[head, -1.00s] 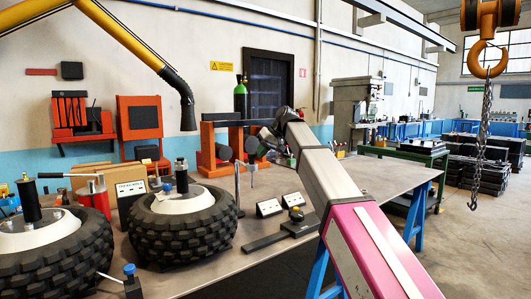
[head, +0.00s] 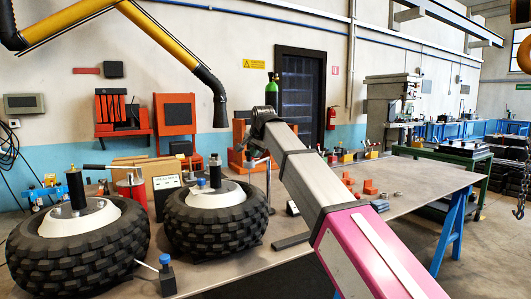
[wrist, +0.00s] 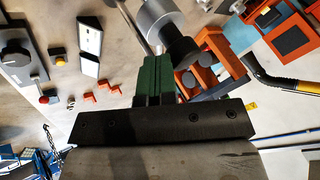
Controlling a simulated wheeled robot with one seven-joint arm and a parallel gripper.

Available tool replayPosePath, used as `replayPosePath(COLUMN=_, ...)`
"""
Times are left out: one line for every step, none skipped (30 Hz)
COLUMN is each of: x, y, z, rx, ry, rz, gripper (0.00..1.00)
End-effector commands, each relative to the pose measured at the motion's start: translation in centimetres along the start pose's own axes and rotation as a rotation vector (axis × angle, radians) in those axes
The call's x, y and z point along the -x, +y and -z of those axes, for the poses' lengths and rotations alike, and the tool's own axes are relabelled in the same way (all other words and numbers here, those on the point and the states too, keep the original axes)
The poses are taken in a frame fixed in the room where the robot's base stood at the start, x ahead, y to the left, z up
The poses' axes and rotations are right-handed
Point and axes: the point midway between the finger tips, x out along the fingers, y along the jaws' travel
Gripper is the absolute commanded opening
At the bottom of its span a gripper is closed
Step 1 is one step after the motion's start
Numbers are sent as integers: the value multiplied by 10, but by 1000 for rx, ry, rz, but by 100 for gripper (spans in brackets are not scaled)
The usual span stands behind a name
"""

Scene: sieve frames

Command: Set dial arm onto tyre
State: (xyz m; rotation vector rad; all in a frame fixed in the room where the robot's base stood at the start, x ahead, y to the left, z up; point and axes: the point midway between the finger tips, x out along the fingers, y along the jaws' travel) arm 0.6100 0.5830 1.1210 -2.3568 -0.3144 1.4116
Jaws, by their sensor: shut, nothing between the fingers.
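Two black knobbly tyres with white hubs lie on the grey bench in the head view: the right tyre (head: 222,232) and the left tyre (head: 78,250). A thin upright post (head: 268,182) stands beside the right tyre's right side. I cannot tell for sure which part is the dial arm. In the wrist view my gripper (wrist: 154,62) has dark green fingers, shut and empty. A silver cylinder (wrist: 160,14) with a black end is close by the fingertips; contact is unclear. In the head view my arm hides most of the gripper, behind the right tyre's right side.
Orange stands (head: 178,125) line the back. A blue-knobbed block (head: 167,276) sits at the bench's front edge. Small orange blocks (head: 370,187) lie to the right of my arm. A yellow extraction arm (head: 160,45) hangs above. The bench's right part (head: 430,182) is mostly clear.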

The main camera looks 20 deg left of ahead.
Motion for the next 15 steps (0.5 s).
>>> replayPosePath(x=-3, y=-8, z=-1, rx=-1, ry=1, rz=-1, gripper=0)
replayPosePath(x=-4, y=-10, z=-1, rx=-1, ry=0, rz=-1, gripper=0)
replayPosePath(x=-6, y=-14, z=-2, rx=0, ry=-1, rz=0, gripper=0)
replayPosePath(x=-7, y=-17, z=-3, rx=0, ry=-1, rz=0, gripper=0)
replayPosePath(x=-8, y=-20, z=-3, rx=0, ry=-1, rz=0, gripper=0)
replayPosePath(x=-10, y=-23, z=-4, rx=-1, ry=-2, rz=0, gripper=0)
replayPosePath(x=-11, y=-25, z=-4, rx=-1, ry=-2, rz=0, gripper=0)
replayPosePath(x=-12, y=-27, z=-4, rx=-1, ry=-2, rz=0, gripper=0)
replayPosePath(x=-14, y=-30, z=-4, rx=0, ry=-2, rz=0, gripper=0)
replayPosePath(x=-15, y=-32, z=-5, rx=0, ry=-2, rz=0, gripper=0)
replayPosePath(x=-16, y=-34, z=-5, rx=0, ry=-2, rz=0, gripper=0)
replayPosePath(x=-17, y=-36, z=-5, rx=0, ry=-2, rz=0, gripper=0)
replayPosePath(x=-17, y=-37, z=-5, rx=1, ry=-2, rz=0, gripper=0)
replayPosePath(x=-18, y=-38, z=-5, rx=1, ry=-2, rz=0, gripper=0)
replayPosePath(x=-19, y=-40, z=-6, rx=1, ry=-2, rz=0, gripper=0)
